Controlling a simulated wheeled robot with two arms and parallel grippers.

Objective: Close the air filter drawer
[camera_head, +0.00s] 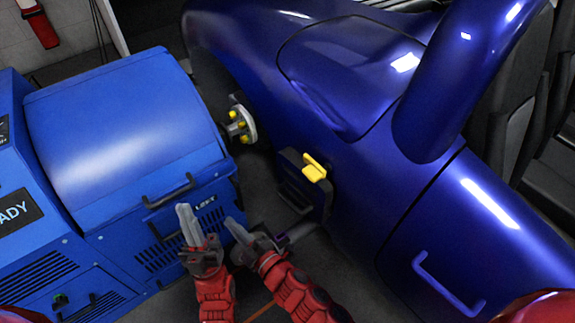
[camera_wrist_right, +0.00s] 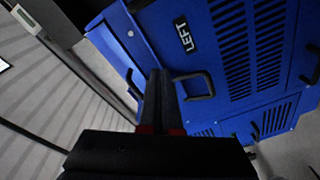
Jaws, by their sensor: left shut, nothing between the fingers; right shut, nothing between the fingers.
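The blue dynamometer unit (camera_head: 130,130) stands at the left, with dark handles on its front. I cannot tell for certain which panel is the air filter drawer. One handle (camera_head: 168,191) is above the vents; another handle (camera_head: 80,306) is low at the left. My left gripper (camera_head: 184,208) is shut and empty in front of the vented face. My right gripper (camera_head: 233,224) is shut and empty, to the right of the left one, by the unit's right corner. In the right wrist view its closed fingers (camera_wrist_right: 159,74) point toward a handle (camera_wrist_right: 194,84) beside the "LEFT" label (camera_wrist_right: 185,37).
A blue car (camera_head: 340,100) fills the right side, with a wheel hub (camera_head: 238,124) facing the unit. A black block with a yellow handle (camera_head: 314,168) is at the car's lower side, right of my grippers. A narrow floor gap separates unit and car.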

